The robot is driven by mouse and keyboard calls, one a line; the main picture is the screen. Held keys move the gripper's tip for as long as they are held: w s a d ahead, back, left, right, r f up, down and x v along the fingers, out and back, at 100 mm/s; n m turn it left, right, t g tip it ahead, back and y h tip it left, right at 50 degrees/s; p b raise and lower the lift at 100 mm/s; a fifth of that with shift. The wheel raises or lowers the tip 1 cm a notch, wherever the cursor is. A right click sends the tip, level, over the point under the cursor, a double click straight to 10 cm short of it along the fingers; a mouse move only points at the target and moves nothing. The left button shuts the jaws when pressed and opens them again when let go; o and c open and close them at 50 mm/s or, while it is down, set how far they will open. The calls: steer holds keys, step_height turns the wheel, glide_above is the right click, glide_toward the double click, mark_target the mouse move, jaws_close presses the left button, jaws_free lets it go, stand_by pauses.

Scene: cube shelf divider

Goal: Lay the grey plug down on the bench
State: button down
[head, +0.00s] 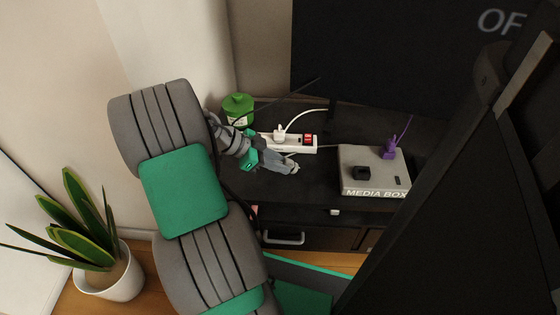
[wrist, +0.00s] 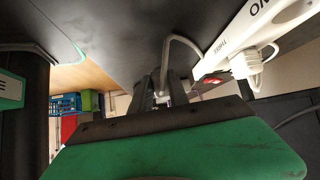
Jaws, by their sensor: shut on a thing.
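My gripper (head: 286,166) is low over the dark bench (head: 318,180), in front of the white power strip. In the wrist view its fingers (wrist: 162,96) are closed together around the grey plug (wrist: 165,86), which is mostly hidden between them. A grey cable (wrist: 168,55) runs from the fingers, bends and goes towards the power strip side. In the head view only a small pale end (head: 295,169) shows at the fingertips. I cannot tell whether the plug touches the bench.
The power strip (head: 299,144) has a white plug (head: 279,133) and a red switch (head: 308,140). A green container (head: 238,107) stands behind my wrist. The media box (head: 352,157), with a purple plug (head: 390,150), is to the right. Bare bench lies between.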

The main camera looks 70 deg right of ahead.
steer(key=shift+f+b, duration=0.3)
steer(key=shift+f, duration=0.35)
stand_by(0.4)
steer(key=shift+w+f, duration=0.15)
steer(key=shift+f, duration=0.15)
steer(key=shift+w+a+f+g+h+b, duration=0.15)
steer(key=shift+g+h+b, duration=0.1)
steer(key=shift+g, duration=0.25)
steer(key=shift+w+f+g+h+b, duration=0.15)
steer(key=shift+g+h+b, duration=0.1)
steer(key=shift+g, duration=0.25)
steer(key=shift+s+r, duration=0.1)
steer(key=shift+r, duration=0.05)
steer(key=c, duration=1.7)
jaws_free()
steer(key=shift+o, duration=0.7)
steer(key=o, duration=0.5)
